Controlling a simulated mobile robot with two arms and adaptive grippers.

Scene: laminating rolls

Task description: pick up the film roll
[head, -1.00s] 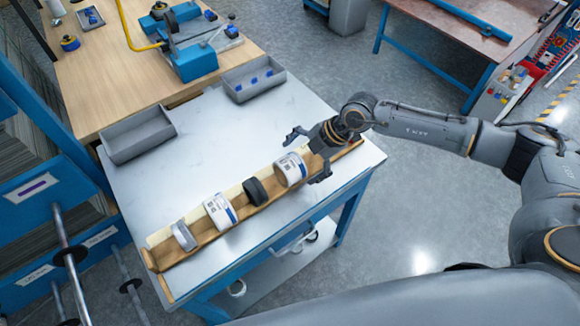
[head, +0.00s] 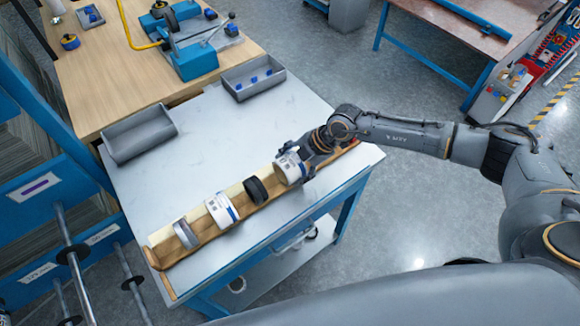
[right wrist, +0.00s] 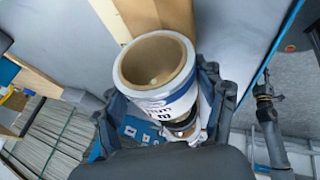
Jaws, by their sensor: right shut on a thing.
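The film roll at the right end of the row (head: 288,167) is white with a blue band and a brown cardboard core. It lies in a long wooden trough (head: 190,250) on the metal table. My right gripper (head: 303,163) is shut on this roll, with its fingers at the roll's sides. In the right wrist view the roll (right wrist: 160,75) sits between the two fingers, its open core facing the camera. Left of it in the trough are a black roll (head: 256,190), another white and blue roll (head: 220,212) and a grey roll (head: 185,234). My left gripper is not in view.
Two grey bins stand on the table's back part, an empty one (head: 140,137) and one with blue pieces (head: 254,80). The metal tabletop (head: 210,150) between bins and trough is clear. A blue rack with rods (head: 40,190) stands at the left.

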